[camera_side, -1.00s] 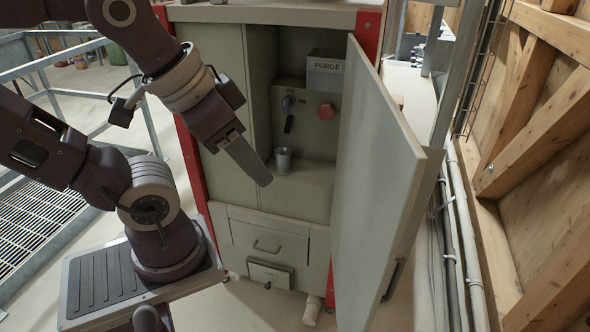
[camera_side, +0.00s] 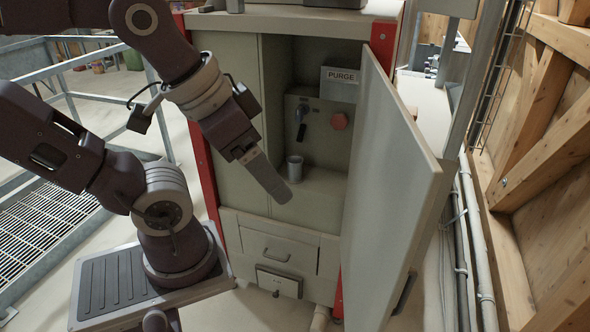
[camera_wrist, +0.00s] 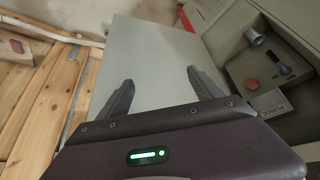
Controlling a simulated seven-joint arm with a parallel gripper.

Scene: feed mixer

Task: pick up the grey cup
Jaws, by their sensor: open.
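The grey cup (camera_side: 295,168) is small and upright. It stands on the ledge inside the open cabinet recess, below the control panel. In the wrist view the cup (camera_wrist: 256,36) is at the upper right, outside the space between the fingers. My gripper (camera_side: 284,194) is in front of the cabinet, just below and left of the cup in the side view, and apart from it. In the wrist view my gripper (camera_wrist: 160,78) has its two fingers spread, with nothing between them but the pale door behind.
The cabinet door (camera_side: 385,190) stands open to the right of the recess. A panel with a dark switch (camera_side: 301,131) and a red knob (camera_side: 339,121) is above the cup, near a PURGE box (camera_side: 341,77). A drawer (camera_side: 278,250) is below.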

